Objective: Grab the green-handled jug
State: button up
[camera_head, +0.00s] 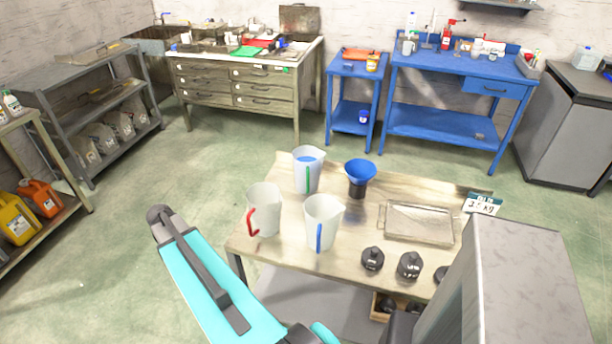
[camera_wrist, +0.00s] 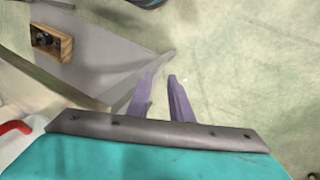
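The green-handled jug (camera_head: 299,178) stands upright at the back of the wooden table, with blue showing inside its top and its green handle facing the head camera. The red-handled jug (camera_head: 267,208) stands at the front left, and the blue-handled jug (camera_head: 320,228) at the front centre. In the wrist view my gripper (camera_wrist: 160,84) is open and empty, its two fingers apart above the floor beside the table. The green-handled jug is not in the wrist view. A red handle (camera_wrist: 14,127) shows at its lower left. In the head view I cannot make out my gripper.
On the wooden table (camera_head: 345,258) a blue funnel (camera_head: 360,171) on a dark stand is close right of the green-handled jug. A metal tray (camera_head: 418,224) and black weights (camera_head: 372,258) are farther right. A wooden box (camera_wrist: 51,43) sits below. Floor left of the table is clear.

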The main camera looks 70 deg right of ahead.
jog(key=d+r+m, duration=0.4)
jog(key=d+r, duration=0.4)
jog(key=d, duration=0.2)
jog(key=m+g+h, duration=0.1)
jog(key=m, duration=1.2)
send_near(307, 175)
jog(key=shift+w+a+p, duration=0.15)
jog(key=shift+w+p, duration=0.05)
jog(key=shift+w, duration=0.3)
jog(key=shift+w+a+p, duration=0.15)
jog(key=shift+w+p, duration=0.05)
jog(key=shift+w, duration=0.35)
jog(key=p+x, duration=0.2)
jog(key=x, duration=0.6)
jog(key=shift+f, duration=0.25)
jog(key=shift+s, duration=0.15)
jog(key=shift+p, duration=0.3)
